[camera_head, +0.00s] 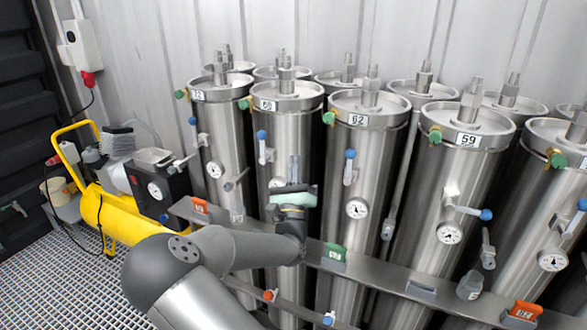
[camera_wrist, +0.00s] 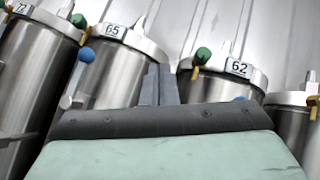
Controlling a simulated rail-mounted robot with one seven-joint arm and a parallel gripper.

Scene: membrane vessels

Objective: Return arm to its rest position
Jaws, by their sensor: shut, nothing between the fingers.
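My arm reaches up from the bottom of the head view, bent at the elbow. My gripper (camera_head: 293,168) points upward in front of the vessel labelled 65 (camera_head: 280,120). Its two grey fingers are together with nothing between them. In the wrist view the closed fingers of my gripper (camera_wrist: 158,84) stand between the vessel labelled 65 (camera_wrist: 118,70) and the vessel labelled 62 (camera_wrist: 222,90). I cannot tell the exact gap between fingers and vessel.
Steel vessels stand in rows, including one labelled 59 (camera_head: 440,190), with blue-handled valves and gauges. A metal rail (camera_head: 390,282) carrying coloured tags crosses in front. A yellow compressor (camera_head: 112,222) stands left. Grated floor (camera_head: 75,290) is open at lower left.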

